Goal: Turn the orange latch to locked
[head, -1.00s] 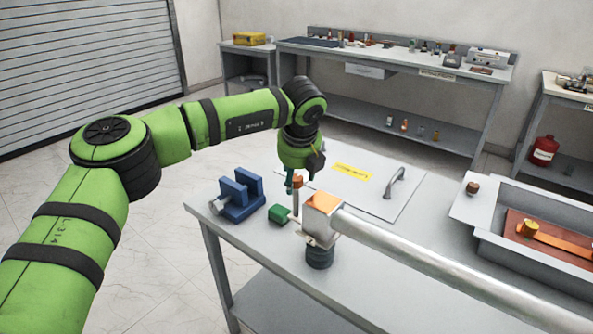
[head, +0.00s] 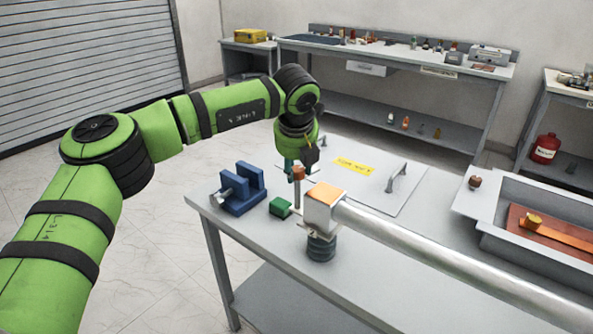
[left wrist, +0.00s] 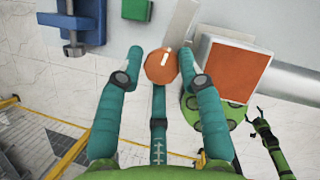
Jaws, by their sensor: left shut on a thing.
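The orange latch (head: 298,173) is a round knob on top of a grey post, near the table's front left. In the left wrist view its face (left wrist: 158,68) carries a short white mark, pointing nearly straight up in the picture. The gripper is shut on the knob, though a gap seems to show on the left side.
A green block (head: 280,208) and a blue vise (head: 240,189) stand to the left. A panel with a handle (head: 397,177) lies behind. A grey tray (head: 493,238) stands at right.

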